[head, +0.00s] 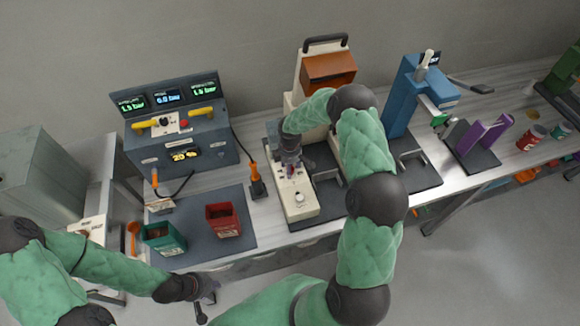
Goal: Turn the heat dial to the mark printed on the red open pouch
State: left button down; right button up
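The red open pouch (223,220) stands on a dark mat, its printed mark too small to read. A cream heat sealer (300,211) stands right of it, with a round pale knob (299,198) on its front top that looks like the heat dial. My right gripper (292,170) points down over the sealer's top, just behind the knob; its fingers are small and partly dark, so its opening is unclear. My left gripper (207,292) is low in front of the bench edge, away from the pouch, with no object visible in it.
A green open pouch (163,238) stands left on the dark mat (186,203). A grey console with displays (180,140) stands behind. An orange-handled tool (254,178) is between mat and sealer. A blue press (408,96) and purple piece (485,136) stand right.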

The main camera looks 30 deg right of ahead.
grip_shut()
jog(key=shift+f+m+b, duration=0.15)
jog(key=shift+m+b, duration=0.75)
jog(key=shift+b, duration=0.15)
jog(key=shift+m+b, duration=1.15)
jog(key=shift+m, duration=0.05)
jog(key=shift+m+b, duration=1.65)
jog(key=shift+m, duration=0.65)
